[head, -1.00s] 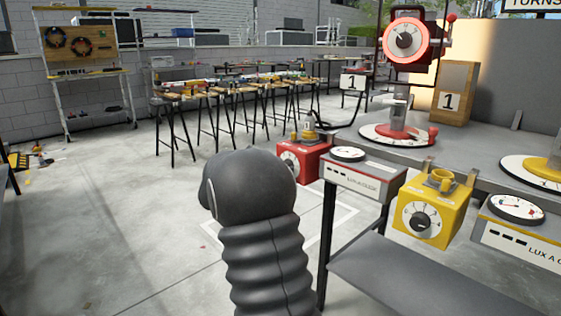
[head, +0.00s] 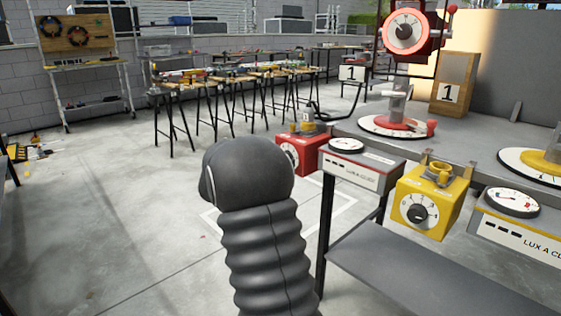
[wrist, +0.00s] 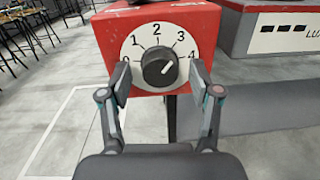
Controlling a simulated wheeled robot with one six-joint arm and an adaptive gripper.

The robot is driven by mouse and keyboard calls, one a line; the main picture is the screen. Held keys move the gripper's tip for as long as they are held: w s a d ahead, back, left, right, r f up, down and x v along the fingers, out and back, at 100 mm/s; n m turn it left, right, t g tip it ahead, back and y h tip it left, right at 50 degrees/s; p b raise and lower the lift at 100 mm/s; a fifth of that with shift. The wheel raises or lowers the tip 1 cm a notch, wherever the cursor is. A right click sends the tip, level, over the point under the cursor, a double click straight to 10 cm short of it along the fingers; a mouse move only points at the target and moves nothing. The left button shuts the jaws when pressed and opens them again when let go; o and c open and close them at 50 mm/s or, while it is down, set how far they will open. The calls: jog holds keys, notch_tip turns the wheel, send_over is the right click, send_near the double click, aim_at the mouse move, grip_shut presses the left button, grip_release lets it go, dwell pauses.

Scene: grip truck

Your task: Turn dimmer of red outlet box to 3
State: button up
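The red outlet box (wrist: 195,20) fills the top middle of the wrist view. Its white dial face (wrist: 135,50) carries numbers from 0 to 4. The black dimmer knob (wrist: 159,68) sits at its centre, its white mark pointing up and right, toward the side of 3 and 4. My gripper (wrist: 160,78) is open, one finger left and one right of the knob, with gaps showing on both sides. In the head view the red box (head: 314,155) stands just right of my arm, its dial partly visible. My fingers are hidden there.
A red-topped meter unit (head: 362,168) is right of the red box. A yellow outlet box (head: 432,200) with its own dial is further right. The grey bench (head: 460,150) is behind them, a lower shelf (head: 400,275) below.

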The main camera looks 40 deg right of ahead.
jog(key=a, duration=1.2)
jog(key=shift+s+f, duration=0.15)
jog(key=shift+f, duration=0.1)
